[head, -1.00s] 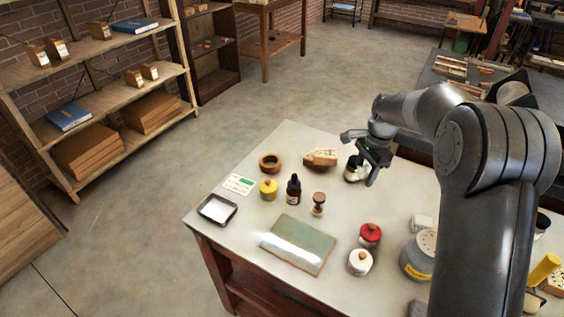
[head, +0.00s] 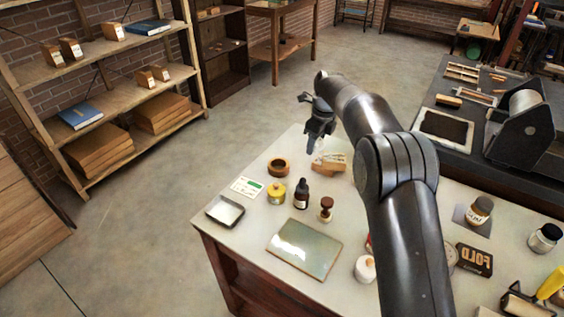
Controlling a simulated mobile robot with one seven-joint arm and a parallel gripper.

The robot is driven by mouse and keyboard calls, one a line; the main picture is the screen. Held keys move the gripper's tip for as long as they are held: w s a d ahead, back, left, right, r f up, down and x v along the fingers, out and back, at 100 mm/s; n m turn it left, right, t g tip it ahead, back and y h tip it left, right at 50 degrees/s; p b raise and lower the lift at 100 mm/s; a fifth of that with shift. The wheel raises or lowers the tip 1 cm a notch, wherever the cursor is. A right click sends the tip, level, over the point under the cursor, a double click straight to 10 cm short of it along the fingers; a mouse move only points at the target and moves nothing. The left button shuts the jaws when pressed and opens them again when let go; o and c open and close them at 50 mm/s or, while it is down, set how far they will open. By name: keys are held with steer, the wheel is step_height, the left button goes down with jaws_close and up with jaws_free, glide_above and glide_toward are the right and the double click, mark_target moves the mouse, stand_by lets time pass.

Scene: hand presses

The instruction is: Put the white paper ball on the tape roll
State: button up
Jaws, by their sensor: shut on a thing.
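The tape roll (head: 277,167) is a brown ring lying flat near the far left edge of the pale table. My gripper (head: 314,141) is above the table's far edge, to the right of the tape roll and higher in the picture. It is shut on a small pale thing, which I take to be the white paper ball (head: 312,149). The dark fingers hide much of it, and its shape is hard to make out. Nothing shows on top of the tape roll.
A wooden block tool (head: 330,163) lies right of the tape roll. A yellow pot (head: 276,193), dark dropper bottle (head: 301,194), wooden stamp (head: 326,209), card (head: 247,187) and shallow tray (head: 225,211) stand nearer. My arm covers the table's middle right.

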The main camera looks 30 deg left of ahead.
glide_above(286, 167)
step_height(286, 167, down, 6)
steer(key=shift+a+f, duration=0.1)
steer(key=shift+f, duration=1.95)
steer(key=o, duration=0.9)
steer(key=shift+f, duration=0.15)
steer(key=r, duration=0.4)
steer(key=d+r, duration=0.1)
steer(key=r, duration=0.7)
steer(key=shift+d+r, duration=0.15)
steer(key=shift+d, duration=0.1)
